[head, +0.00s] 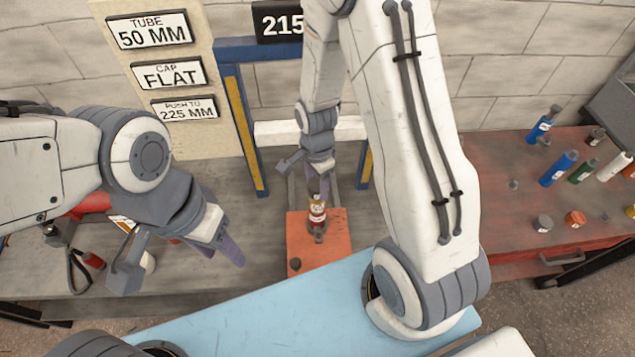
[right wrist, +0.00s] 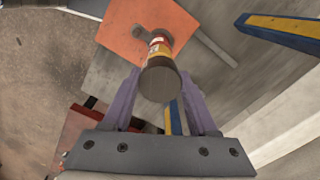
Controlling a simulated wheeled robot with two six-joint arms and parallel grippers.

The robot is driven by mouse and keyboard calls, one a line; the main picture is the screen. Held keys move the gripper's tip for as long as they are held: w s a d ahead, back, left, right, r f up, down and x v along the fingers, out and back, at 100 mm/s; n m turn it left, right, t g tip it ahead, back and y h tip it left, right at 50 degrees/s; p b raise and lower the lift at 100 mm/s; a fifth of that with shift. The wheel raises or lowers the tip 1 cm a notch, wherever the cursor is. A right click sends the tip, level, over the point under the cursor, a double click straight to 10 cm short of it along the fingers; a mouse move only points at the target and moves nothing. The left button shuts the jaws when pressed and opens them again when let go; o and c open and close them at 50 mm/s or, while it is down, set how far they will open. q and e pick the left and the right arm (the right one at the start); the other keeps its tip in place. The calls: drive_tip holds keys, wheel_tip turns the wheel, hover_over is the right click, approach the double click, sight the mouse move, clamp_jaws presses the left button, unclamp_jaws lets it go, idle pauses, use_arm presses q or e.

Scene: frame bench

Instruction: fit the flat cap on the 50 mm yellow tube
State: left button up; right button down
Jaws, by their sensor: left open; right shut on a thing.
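The tube (head: 317,213), with red, yellow and white markings, stands upright on the orange plate (head: 337,255) between the posts of the blue frame. My right gripper (head: 319,190) is directly above it, pointing down. In the right wrist view, the fingers (right wrist: 160,88) are shut on a dark, flat round cap (right wrist: 159,86). The cap lines up with the tube's (right wrist: 160,50) near end; I cannot tell whether it is seated or just touching. My left gripper (head: 232,251) is open and empty over the left bench, apart from the tube; its fingers are partly hidden.
Signs read tube 50 mm, cap flat (head: 168,74) and push to 225 mm; a display (head: 278,22) shows 215. A red bench (head: 500,210) at right holds several bottles and caps. Red items (head: 93,260) lie on the left bench.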

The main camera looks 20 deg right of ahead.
sight(317, 185)
drive_tip(key=shift+f+b, duration=0.85)
drive_tip(key=shift+f, duration=0.35)
drive_tip(key=shift+c, duration=0.5)
unclamp_jaws()
drive_tip(key=shift+r, duration=0.1)
wheel_tip(317, 185, up, 10)
drive_tip(key=shift+r+b, duration=0.25)
drive_tip(key=shift+b, duration=0.3)
drive_tip(key=s+a+r+n+b, duration=0.1)
drive_tip(key=s+a+r+n, duration=0.2)
drive_tip(key=s+a+n, duration=0.3)
drive_tip(key=s+a+r+n+y+b, duration=0.1)
drive_tip(key=s+a+r+n, duration=0.2)
drive_tip(key=s+n, duration=0.9)
drive_tip(key=a+n, duration=0.3)
drive_tip(key=n, duration=0.1)
drive_tip(key=shift+n, duration=0.4)
